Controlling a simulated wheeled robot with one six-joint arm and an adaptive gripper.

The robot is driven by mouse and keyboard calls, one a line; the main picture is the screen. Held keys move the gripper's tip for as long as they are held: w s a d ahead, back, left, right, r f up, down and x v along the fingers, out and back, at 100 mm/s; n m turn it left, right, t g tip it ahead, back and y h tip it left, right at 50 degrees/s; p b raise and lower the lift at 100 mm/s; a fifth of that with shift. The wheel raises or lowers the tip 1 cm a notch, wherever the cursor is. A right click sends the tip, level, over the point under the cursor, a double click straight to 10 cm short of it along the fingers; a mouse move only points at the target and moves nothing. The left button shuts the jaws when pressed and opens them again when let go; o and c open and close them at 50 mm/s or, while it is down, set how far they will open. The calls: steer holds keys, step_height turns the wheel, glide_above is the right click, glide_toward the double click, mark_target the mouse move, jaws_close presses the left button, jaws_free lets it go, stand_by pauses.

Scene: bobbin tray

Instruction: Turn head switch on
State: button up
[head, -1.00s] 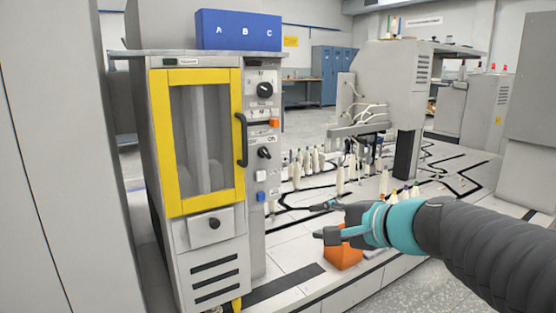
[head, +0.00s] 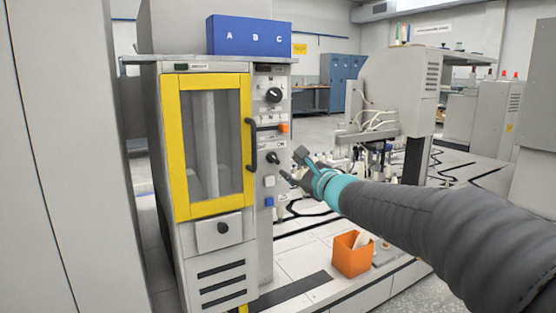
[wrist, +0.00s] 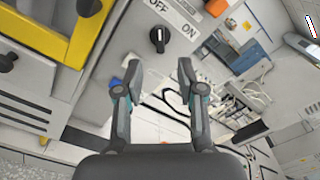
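The head switch is a black rotary knob (head: 274,158) on the grey panel at the right of the yellow-framed door. In the wrist view the knob (wrist: 158,38) sits by the OFF and ON labels, ahead of my fingers and apart from them. Its white mark shows, but I cannot tell firmly which label it points to. My gripper (head: 294,165) is just right of the knob in the head view. In the wrist view my gripper (wrist: 159,76) is open, with nothing between its two fingers.
Another black knob (head: 273,95) and an orange button (head: 283,127) are above the switch; a blue button (head: 269,202) is below. The black door handle (head: 251,145) stands out close to the left. An orange bin (head: 350,254) stands below my arm.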

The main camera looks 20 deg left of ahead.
mark_target(276, 160)
steer(key=p+x, duration=0.1)
steer(key=x, duration=0.7)
steer(key=shift+w+a+p, duration=0.2)
steer(key=shift+w+p, duration=0.05)
steer(key=shift+p, duration=0.05)
jaws_close()
